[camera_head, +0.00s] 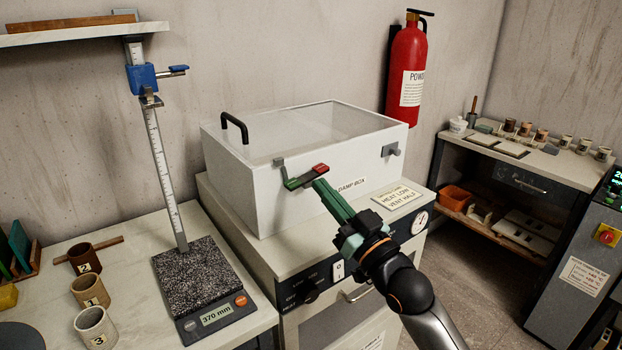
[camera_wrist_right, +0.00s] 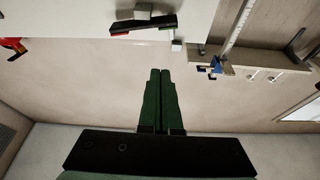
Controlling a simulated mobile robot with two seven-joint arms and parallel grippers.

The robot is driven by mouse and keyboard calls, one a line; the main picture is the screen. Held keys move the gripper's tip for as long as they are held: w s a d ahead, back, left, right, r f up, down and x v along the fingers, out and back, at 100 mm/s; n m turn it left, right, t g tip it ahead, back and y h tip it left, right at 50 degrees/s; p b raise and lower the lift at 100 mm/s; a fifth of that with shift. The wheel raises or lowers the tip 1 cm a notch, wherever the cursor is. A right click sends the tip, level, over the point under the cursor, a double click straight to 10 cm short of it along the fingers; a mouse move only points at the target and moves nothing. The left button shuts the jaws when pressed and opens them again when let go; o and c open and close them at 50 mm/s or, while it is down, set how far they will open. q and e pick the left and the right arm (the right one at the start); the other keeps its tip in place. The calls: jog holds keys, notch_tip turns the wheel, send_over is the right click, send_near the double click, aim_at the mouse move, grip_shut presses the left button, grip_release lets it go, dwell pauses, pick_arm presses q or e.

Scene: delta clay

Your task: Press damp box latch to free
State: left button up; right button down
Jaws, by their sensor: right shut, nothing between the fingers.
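The white damp box (camera_head: 285,190) with a clear lid stands on a grey cabinet; its lid looks closed. A latch (camera_head: 303,177) with a green part and a red end is on its front wall. In the right wrist view the latch (camera_wrist_right: 143,25) is a dark bar with red and green marks at the top. My right gripper (camera_head: 318,184) has green fingers, shut and empty, with the tips just below the red end in the head view. In the wrist view the fingertips (camera_wrist_right: 160,72) appear apart from the latch. My left gripper is not in view.
A black handle (camera_head: 235,127) is on the lid and a grey catch (camera_head: 390,149) is on the box's right side. A height gauge (camera_head: 163,160) stands on a scale at left, near several numbered cups. A fire extinguisher (camera_head: 407,62) hangs behind. A sign (camera_head: 398,197) lies on the cabinet.

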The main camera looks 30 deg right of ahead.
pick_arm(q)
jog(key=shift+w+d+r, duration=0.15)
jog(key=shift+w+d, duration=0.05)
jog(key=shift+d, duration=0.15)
pick_arm(e)
jog(key=shift+v, duration=1.3)
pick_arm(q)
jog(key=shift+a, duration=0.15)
